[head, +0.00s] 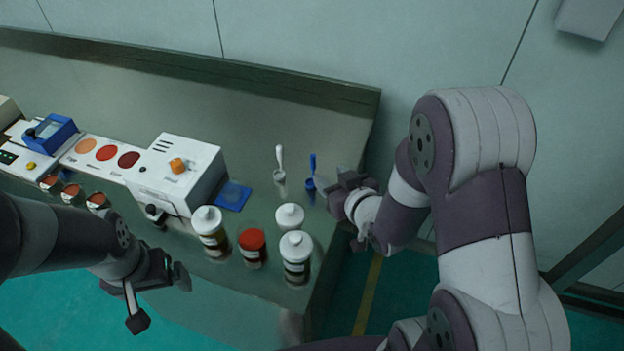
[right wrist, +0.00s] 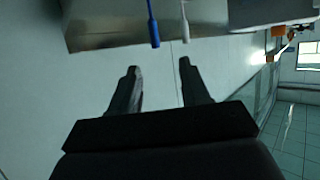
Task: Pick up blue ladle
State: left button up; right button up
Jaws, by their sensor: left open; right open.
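The blue ladle (head: 311,172) stands handle up near the right end of the bench in the head view. Its handle also shows at the top of the right wrist view (right wrist: 153,25). My right gripper (head: 343,185) is open, just right of the blue ladle and apart from it. In the right wrist view its two fingers (right wrist: 158,85) have nothing between them, and the blue handle's end lies beyond their tips. My left gripper (head: 160,290) is open and empty at the front left, in front of the bench edge.
A white ladle (head: 280,163) stands left of the blue one. White-lidded jars (head: 210,232) and a red-lidded jar (head: 252,249) stand at the bench (head: 275,92) front. A blue square pad (head: 232,196) lies beside a white machine (head: 177,172). Several small cups (head: 97,200) are further left.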

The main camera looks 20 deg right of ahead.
aim_at(314, 159)
jog(key=x, duration=0.3)
jog(key=p+x, duration=0.1)
jog(key=x, duration=0.3)
jog(key=d+x, duration=0.1)
jog(key=x, duration=0.3)
jog(key=shift+w+p, duration=0.3)
jog(key=shift+w+a+f, duration=0.2)
jog(key=shift+w+f, duration=0.05)
jog(key=shift+w, duration=0.15)
jog(key=shift+s+r, duration=0.1)
jog(key=shift+s, duration=0.05)
jog(key=c, duration=0.5)
grip_shut()
